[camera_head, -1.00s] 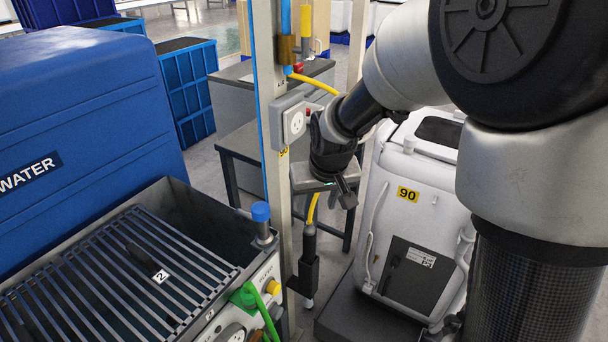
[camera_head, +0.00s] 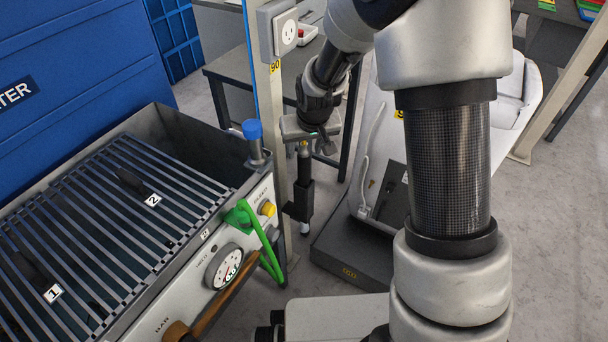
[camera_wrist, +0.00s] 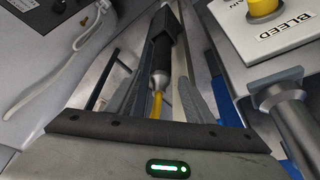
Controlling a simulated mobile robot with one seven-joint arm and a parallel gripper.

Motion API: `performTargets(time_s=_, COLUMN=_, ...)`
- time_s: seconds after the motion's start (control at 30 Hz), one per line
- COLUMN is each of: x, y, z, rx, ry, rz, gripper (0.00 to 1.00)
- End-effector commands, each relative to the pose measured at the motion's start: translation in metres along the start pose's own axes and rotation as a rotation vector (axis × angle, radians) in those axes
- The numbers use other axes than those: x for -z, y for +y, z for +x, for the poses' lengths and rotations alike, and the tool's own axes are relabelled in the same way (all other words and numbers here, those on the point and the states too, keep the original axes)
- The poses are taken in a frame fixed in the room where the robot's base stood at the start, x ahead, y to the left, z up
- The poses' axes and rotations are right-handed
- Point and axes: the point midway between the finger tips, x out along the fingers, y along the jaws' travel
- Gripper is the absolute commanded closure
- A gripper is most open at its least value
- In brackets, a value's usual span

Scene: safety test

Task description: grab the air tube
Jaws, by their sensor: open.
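The air tube (camera_head: 303,192) hangs upright beside the pale post, with a black body, a grey tip and a short yellow hose above. In the wrist view the tube (camera_wrist: 162,55) runs up the middle, its yellow hose toward me. My gripper (camera_head: 312,146) is at the tube's upper end in the head view. In the wrist view my gripper (camera_wrist: 161,88) is open, with one grey finger on each side of the yellow hose and tube. I cannot tell whether either finger touches it. The hose's upper part is hidden behind my gripper.
A post (camera_head: 271,110) with a socket box (camera_head: 285,30) stands close left. The tank (camera_head: 187,158) has a grille, gauge (camera_head: 224,268), green handle (camera_head: 262,240) and blue-capped pipe (camera_head: 254,138). A white machine (camera_head: 372,135) on a dark base (camera_head: 350,262) stands right.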

Motion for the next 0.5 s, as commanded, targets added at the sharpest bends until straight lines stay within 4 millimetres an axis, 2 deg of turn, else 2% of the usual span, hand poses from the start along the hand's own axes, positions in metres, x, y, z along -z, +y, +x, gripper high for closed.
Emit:
performTargets(time_s=0.03, x=-0.004, y=0.0, z=0.013, rx=0.0, ry=-0.004, rz=0.0, gripper=0.52)
performTargets(time_s=0.2, x=-0.004, y=0.0, z=0.034, rx=0.0, ry=-0.002, rz=0.0, gripper=0.52)
performTargets(time_s=0.43, x=-0.003, y=0.0, z=0.035, rx=0.0, ry=-0.001, rz=0.0, gripper=0.52)
performTargets(time_s=0.5, x=-0.003, y=0.0, z=0.035, rx=0.0, ry=-0.001, rz=0.0, gripper=0.62)
